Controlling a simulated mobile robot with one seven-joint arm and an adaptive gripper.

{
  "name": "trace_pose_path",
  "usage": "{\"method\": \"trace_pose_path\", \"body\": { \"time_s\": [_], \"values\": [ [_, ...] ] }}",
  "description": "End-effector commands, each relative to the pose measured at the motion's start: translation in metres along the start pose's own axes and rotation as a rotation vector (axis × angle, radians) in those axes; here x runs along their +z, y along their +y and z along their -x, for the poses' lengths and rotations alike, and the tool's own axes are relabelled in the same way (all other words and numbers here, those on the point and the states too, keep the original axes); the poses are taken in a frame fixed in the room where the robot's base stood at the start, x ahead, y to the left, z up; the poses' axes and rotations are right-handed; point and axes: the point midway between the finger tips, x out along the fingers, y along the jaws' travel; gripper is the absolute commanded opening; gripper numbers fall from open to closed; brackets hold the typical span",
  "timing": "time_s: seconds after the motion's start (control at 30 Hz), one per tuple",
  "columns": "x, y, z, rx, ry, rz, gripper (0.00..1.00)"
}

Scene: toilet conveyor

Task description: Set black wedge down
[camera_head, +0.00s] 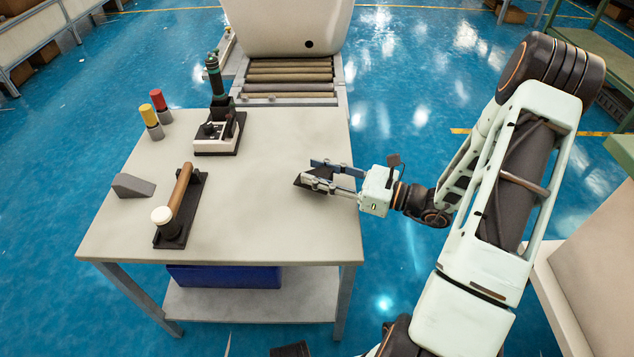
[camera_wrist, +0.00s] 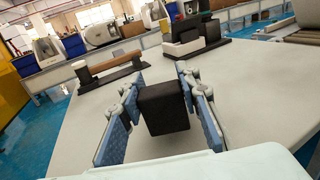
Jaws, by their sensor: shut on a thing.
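The black wedge (camera_head: 303,181) is between the fingers of my gripper (camera_head: 318,171), over the right part of the grey-white table (camera_head: 262,215). In the wrist view the wedge (camera_wrist: 163,108) shows as a dark block between the two blue finger pads of my gripper (camera_wrist: 165,105). My gripper is shut on it. The wedge is low over the tabletop; I cannot tell whether it touches. The fingers hide part of it in the head view.
A grey wedge (camera_head: 133,186) and a brown roller tool on a black base (camera_head: 171,230) are at the table's left. A black-and-white device (camera_head: 219,131) and red (camera_head: 158,99) and yellow (camera_head: 148,115) capped cylinders stand behind. A roller conveyor (camera_head: 290,77) adjoins the back. The table's middle is clear.

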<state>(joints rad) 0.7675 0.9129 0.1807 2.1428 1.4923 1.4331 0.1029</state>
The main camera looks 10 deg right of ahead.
Motion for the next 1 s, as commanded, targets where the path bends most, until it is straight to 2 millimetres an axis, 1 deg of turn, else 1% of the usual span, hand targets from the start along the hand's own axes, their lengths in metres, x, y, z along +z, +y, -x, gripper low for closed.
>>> {"method": "trace_pose_path", "body": {
  "time_s": [0.03,0.1,0.17,0.37,0.5,0.53,0.67,0.7,0.93,1.0],
  "values": [
    [-0.014,0.001,-0.002,0.003,-0.002,-0.003,0.02],
    [-0.023,0.001,-0.002,0.003,-0.002,-0.002,0.02],
    [-0.025,0.001,-0.002,0.003,-0.002,-0.001,0.02],
    [-0.024,0.001,-0.002,0.003,-0.002,0.000,0.02],
    [-0.028,0.001,-0.002,0.003,-0.002,-0.001,0.02],
    [-0.029,0.001,-0.002,0.003,-0.001,-0.001,0.32],
    [-0.028,0.001,-0.002,0.003,-0.001,0.000,0.46],
    [-0.028,0.001,-0.002,0.003,-0.001,0.000,0.48],
    [-0.027,0.001,-0.002,0.003,-0.001,0.000,0.48],
    [-0.025,0.001,-0.002,0.003,0.000,0.000,0.48]
  ]
}}
